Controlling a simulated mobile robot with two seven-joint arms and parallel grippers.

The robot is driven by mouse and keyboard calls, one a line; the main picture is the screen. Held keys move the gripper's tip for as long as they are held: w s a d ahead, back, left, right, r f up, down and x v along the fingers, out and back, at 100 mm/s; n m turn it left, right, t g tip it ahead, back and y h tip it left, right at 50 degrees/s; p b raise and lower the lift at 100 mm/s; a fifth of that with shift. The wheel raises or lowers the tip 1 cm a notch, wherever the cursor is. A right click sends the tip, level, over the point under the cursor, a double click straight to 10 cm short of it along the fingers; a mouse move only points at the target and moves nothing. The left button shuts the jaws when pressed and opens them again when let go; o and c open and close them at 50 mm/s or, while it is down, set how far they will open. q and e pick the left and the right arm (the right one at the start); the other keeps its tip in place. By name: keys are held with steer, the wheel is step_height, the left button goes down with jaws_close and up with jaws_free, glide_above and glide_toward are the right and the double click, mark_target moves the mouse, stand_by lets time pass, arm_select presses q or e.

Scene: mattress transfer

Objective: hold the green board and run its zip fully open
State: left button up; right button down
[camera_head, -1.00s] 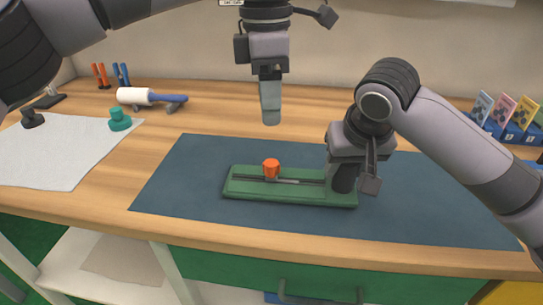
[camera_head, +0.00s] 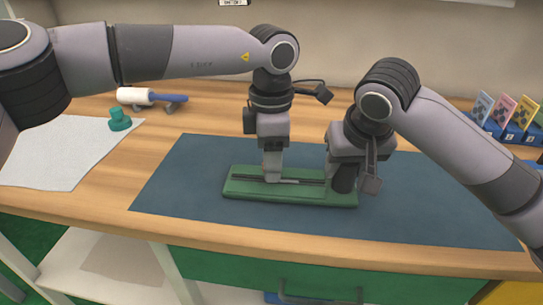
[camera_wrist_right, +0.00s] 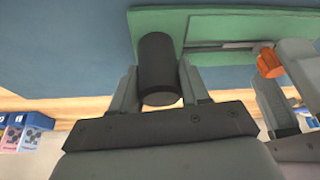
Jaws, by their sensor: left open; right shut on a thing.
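The green board (camera_head: 300,196) lies on the blue mat in the head view, with a dark zip track (camera_head: 310,181) along its length. My right gripper (camera_head: 343,180) is shut on the black cylindrical post (camera_wrist_right: 159,70) at the board's right end. My left gripper (camera_head: 271,178) is open and low over the zip, where the orange zip pull was seen; its fingers hide the pull in the head view. In the right wrist view the orange pull (camera_wrist_right: 270,63) shows beside a left gripper finger (camera_wrist_right: 299,66). I cannot tell whether they touch.
The blue mat (camera_head: 190,180) is otherwise clear. White paper (camera_head: 55,150) and a green stamp-like object (camera_head: 119,119) lie at left. A white roller (camera_head: 133,96) rests at the back left. Cards in blue holders (camera_head: 510,120) stand at the back right.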

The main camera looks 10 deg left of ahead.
steer(key=shift+r, duration=0.1)
arm_select(q)
jaws_close()
steer(key=shift+d, duration=2.65)
arm_select(e)
steer(key=shift+a, duration=0.1)
arm_select(q)
jaws_free()
step_height(320, 180, up, 12)
